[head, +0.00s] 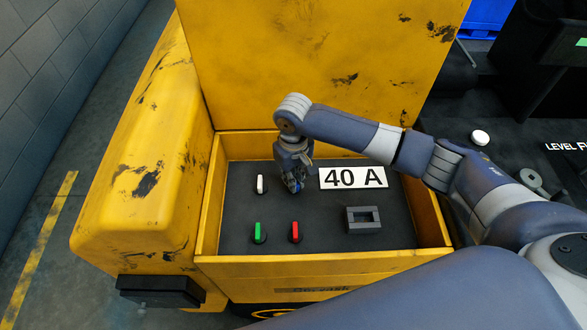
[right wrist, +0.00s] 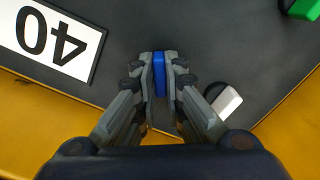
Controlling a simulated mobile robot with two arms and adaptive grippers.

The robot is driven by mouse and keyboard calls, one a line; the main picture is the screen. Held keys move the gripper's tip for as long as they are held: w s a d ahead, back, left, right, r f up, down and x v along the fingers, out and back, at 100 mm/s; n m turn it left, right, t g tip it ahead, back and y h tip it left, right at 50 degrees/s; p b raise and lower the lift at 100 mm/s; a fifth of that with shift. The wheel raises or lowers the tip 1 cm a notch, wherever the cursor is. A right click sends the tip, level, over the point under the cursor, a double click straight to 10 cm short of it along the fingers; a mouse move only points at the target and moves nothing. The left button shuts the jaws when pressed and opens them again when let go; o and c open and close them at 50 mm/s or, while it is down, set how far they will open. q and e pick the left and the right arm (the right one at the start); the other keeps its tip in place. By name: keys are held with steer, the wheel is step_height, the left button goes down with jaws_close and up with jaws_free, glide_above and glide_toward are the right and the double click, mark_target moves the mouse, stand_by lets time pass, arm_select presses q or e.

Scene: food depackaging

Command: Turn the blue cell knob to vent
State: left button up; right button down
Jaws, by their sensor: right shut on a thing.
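The blue cell knob (right wrist: 159,76) sits on the dark panel (head: 329,228) inside the yellow box. In the right wrist view it shows as a blue bar between the two fingers. My right gripper (head: 294,182) comes down on it from above in the head view and covers most of it. The right gripper is shut on the knob, as the right wrist view (right wrist: 160,88) also shows. Any marking around the knob, such as a vent label, is hidden or not readable. My left gripper is not in view.
A white knob (head: 261,184), a green knob (head: 258,233) and a red knob (head: 296,232) stand close by. A "40 A" plate (head: 353,177) lies right of my gripper, with a dark rectangular block (head: 363,220) below it. Yellow walls (head: 325,269) enclose the panel; the raised lid (head: 330,65) stands behind.

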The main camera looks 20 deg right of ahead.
steer(key=n+p, duration=0.2)
steer(key=shift+r+n, duration=0.2)
steer(key=shift+n, duration=0.2)
steer(key=n+p, duration=0.2)
steer(key=shift+n, duration=0.4)
steer(key=n+p, duration=0.1)
steer(key=n, duration=0.1)
steer(key=shift+f+n, duration=0.1)
steer(key=shift+n, duration=0.2)
steer(key=shift+n+p, duration=0.5)
steer(key=shift+n, duration=1.1)
steer(key=c, duration=1.7)
jaws_free()
steer(key=shift+f, duration=0.1)
